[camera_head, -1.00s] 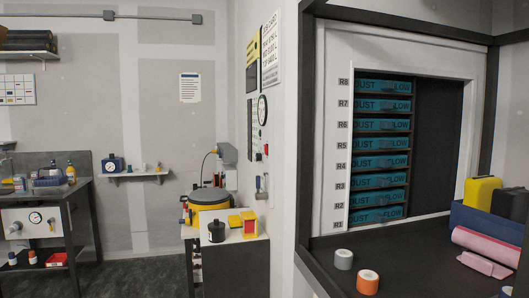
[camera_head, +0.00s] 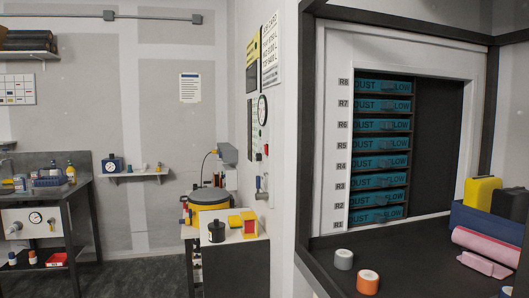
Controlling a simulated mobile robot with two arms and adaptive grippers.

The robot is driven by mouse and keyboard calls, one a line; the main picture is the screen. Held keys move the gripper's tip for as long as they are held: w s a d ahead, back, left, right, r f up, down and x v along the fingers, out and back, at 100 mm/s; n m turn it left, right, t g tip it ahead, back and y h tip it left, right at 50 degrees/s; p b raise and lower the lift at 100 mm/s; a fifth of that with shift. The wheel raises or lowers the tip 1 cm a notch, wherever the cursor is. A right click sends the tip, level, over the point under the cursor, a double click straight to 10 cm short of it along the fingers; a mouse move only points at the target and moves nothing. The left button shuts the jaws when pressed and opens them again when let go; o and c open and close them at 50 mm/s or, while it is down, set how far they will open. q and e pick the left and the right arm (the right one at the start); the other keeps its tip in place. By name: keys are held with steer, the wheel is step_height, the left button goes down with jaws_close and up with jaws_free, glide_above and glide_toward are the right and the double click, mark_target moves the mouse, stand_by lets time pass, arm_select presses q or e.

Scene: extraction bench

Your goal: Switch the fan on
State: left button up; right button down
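Neither of my grippers shows in the head view. No fan that I can clearly identify is visible. A round gauge (camera_head: 262,109) is on the side wall left of the filter cabinet. A small red part (camera_head: 266,149) sits below the gauge; I cannot tell if it is a switch. A small grey fitting with a handle (camera_head: 261,187) is lower on the same wall. The filter cabinet (camera_head: 328,60) holds several teal filters (camera_head: 381,161) marked "DUST" and "FLOW", stacked beside labels R1 to R8.
The dark bench (camera_head: 410,265) carries a grey roll (camera_head: 343,260), an orange roll (camera_head: 368,282), a pink roll (camera_head: 487,245) and a blue bin (camera_head: 470,218) with a yellow case (camera_head: 480,191).

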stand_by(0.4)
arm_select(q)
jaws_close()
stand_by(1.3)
